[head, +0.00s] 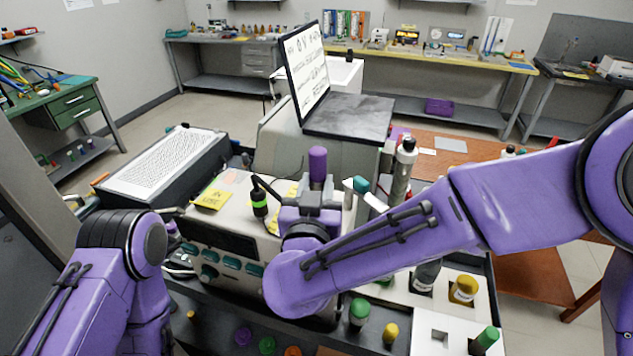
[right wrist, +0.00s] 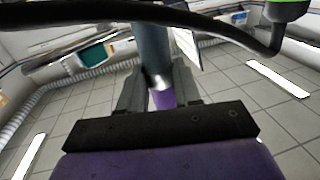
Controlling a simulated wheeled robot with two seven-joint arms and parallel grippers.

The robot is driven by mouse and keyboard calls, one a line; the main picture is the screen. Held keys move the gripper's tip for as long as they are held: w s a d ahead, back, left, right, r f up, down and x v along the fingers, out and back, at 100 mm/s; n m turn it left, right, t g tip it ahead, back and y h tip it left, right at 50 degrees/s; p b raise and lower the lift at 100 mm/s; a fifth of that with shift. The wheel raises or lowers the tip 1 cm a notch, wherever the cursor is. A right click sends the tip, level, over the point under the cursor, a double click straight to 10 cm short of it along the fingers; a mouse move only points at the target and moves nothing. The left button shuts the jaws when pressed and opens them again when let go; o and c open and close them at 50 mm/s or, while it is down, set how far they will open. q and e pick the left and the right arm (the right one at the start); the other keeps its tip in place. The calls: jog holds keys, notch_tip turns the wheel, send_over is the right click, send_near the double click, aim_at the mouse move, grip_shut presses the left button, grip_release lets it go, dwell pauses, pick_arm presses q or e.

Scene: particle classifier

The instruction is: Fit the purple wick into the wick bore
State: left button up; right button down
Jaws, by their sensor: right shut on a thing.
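A purple cylinder (head: 317,165), which looks like the purple wick, stands upright at my right gripper (head: 311,197) in the head view. That gripper is shut on it above the beige machine. In the right wrist view, the purple part (right wrist: 163,98) shows between the fingers of my right gripper (right wrist: 160,92), with a silvery ring and a grey-teal shaft beyond it. I cannot make out the wick bore in either view. My left arm comes in at the lower left of the head view, but its gripper is not clearly seen.
The beige machine (head: 234,215) with teal knobs is below the right gripper. A small black-and-green bottle (head: 259,203) stands close on its left. A white rack (head: 425,338) with capped bottles lies right, partly behind my right forearm. Coloured discs lie at the front.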

jog(key=shift+s+f+b, duration=0.2)
jog(key=shift+f+b, duration=0.15)
jog(key=shift+f, duration=0.3)
jog(key=shift+s+f+b, duration=0.2)
jog(key=shift+f+b, duration=0.1)
jog(key=shift+f, duration=0.3)
jog(key=shift+w+f, duration=0.2)
jog(key=shift+f, duration=0.1)
jog(key=shift+s, duration=0.1)
jog(key=shift+p, duration=0.35)
dwell(0.5)
jog(key=shift+f+b, duration=1.6)
jog(key=shift+f, duration=1.05)
